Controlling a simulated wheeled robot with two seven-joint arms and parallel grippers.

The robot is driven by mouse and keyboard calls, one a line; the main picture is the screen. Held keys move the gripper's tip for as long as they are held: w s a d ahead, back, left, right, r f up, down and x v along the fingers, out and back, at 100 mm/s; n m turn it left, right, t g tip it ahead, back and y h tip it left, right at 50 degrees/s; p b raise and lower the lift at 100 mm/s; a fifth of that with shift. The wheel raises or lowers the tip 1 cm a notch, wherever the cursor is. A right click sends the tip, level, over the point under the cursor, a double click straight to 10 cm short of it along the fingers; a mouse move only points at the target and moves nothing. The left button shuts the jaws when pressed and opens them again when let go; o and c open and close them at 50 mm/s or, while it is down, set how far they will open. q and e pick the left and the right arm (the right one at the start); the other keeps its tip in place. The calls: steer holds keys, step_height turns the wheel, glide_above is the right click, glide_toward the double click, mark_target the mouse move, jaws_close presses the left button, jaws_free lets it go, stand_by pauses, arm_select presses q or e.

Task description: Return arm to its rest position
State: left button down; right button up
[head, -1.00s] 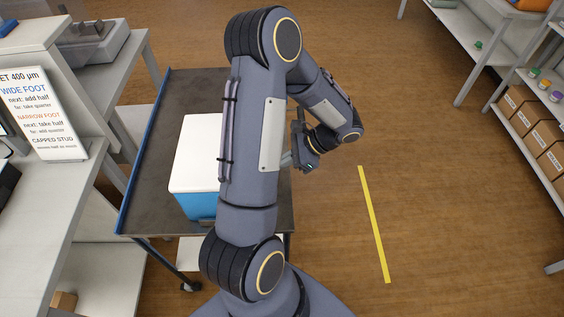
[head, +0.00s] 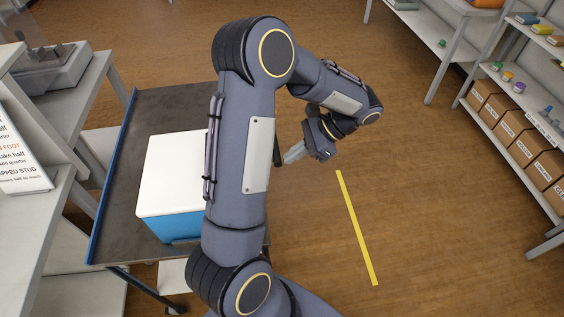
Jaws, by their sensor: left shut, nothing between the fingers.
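My left arm (head: 245,150) rises from the bottom of the head view, bends at the elbow near the top and folds down to the right. Its gripper (head: 292,155) points left and down, beside the right side of a dark cart. The fingers are shut with nothing visible between them. My right gripper does not show in the head view.
A dark cart (head: 170,107) with a blue left edge carries a blue cooler box with a white lid (head: 172,170). A grey bench with a sign (head: 18,150) stands at left. Shelves with cardboard boxes (head: 527,146) stand at right. Open floor with a yellow strip (head: 355,225) lies between.

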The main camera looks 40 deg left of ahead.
arm_select(q)
steer(key=shift+w+d+r, duration=0.1)
steer(key=shift+r, duration=0.15)
steer(key=s+d+r+n+t+h, duration=0.8)
steer(key=s+d+n+t+h, duration=0.1)
steer(key=s+d+t, duration=0.3)
steer(key=shift+s+d+t+h, duration=0.3)
steer(key=shift+s+t, duration=0.2)
steer(key=shift+s, duration=0.3)
